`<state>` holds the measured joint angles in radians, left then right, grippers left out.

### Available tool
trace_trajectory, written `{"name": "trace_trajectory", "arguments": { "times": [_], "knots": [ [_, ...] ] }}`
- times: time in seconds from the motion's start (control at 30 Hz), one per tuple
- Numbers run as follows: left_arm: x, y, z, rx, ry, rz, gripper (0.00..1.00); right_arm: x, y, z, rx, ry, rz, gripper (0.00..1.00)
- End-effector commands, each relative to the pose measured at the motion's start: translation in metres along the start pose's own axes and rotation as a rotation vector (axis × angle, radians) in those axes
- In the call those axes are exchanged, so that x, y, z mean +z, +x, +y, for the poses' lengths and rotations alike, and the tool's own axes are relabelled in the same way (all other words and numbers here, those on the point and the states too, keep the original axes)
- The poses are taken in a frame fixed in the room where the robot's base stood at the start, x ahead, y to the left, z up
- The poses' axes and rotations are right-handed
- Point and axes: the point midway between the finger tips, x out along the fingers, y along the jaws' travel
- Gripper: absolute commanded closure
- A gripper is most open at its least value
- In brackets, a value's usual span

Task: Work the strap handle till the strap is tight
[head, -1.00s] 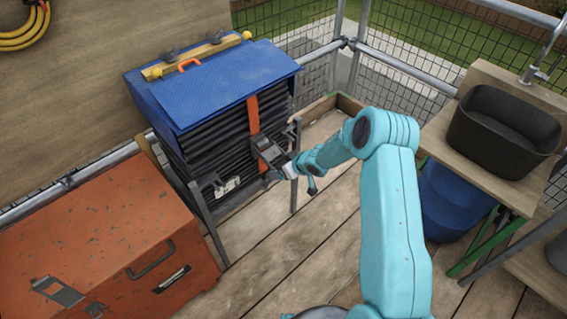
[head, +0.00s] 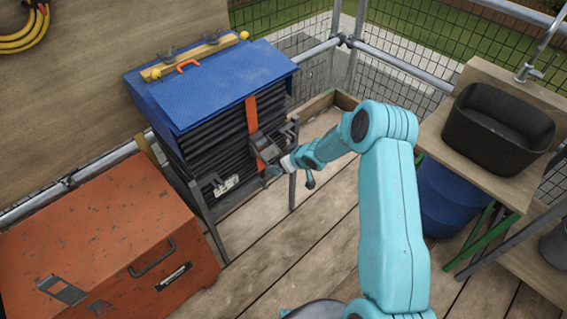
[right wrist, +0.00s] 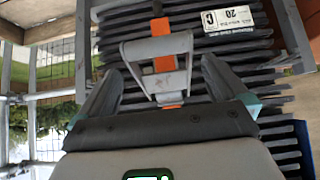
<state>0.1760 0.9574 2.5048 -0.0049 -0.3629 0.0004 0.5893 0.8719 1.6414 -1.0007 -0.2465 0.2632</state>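The orange strap (head: 251,116) runs down the front of a dark tile stack (head: 213,150). The grey strap handle (head: 264,147) sits on it at mid-height. In the right wrist view the handle (right wrist: 157,50) is a metal frame with the strap passing behind it. My right gripper (head: 277,169) is at the handle's lower end. In the right wrist view its fingers (right wrist: 162,72) are spread on either side of the handle, with small gaps seeming to show; contact is hard to judge. My left gripper is not in view.
A blue cover (head: 225,85) lies on the stack, which stands in a grey metal frame (head: 292,165). An orange chest (head: 110,235) is at the left. A black basin (head: 497,125) on a bench is at the right. Plank floor (head: 310,225) is clear between.

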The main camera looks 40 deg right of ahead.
Motion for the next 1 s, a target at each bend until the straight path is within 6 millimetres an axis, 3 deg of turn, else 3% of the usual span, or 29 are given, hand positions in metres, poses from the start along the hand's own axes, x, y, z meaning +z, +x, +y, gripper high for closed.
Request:
{"name": "trace_trajectory", "arguments": {
  "times": [0.27, 0.37, 0.73, 1.0],
  "knots": [
    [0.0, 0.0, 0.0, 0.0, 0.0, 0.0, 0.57, 0.003, -0.009, 0.0, -0.001, 0.003, -0.008, 0.0],
    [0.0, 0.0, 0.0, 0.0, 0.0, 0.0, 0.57, 0.003, -0.028, 0.0, 0.0, 0.003, -0.007, 0.0],
    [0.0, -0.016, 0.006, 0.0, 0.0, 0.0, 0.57, -0.001, -0.126, 0.0, 0.002, 0.002, -0.004, 0.0],
    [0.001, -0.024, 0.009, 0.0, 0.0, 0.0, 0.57, 0.0, -0.161, -0.001, 0.0, 0.0, -0.004, 0.0]
  ]
}}
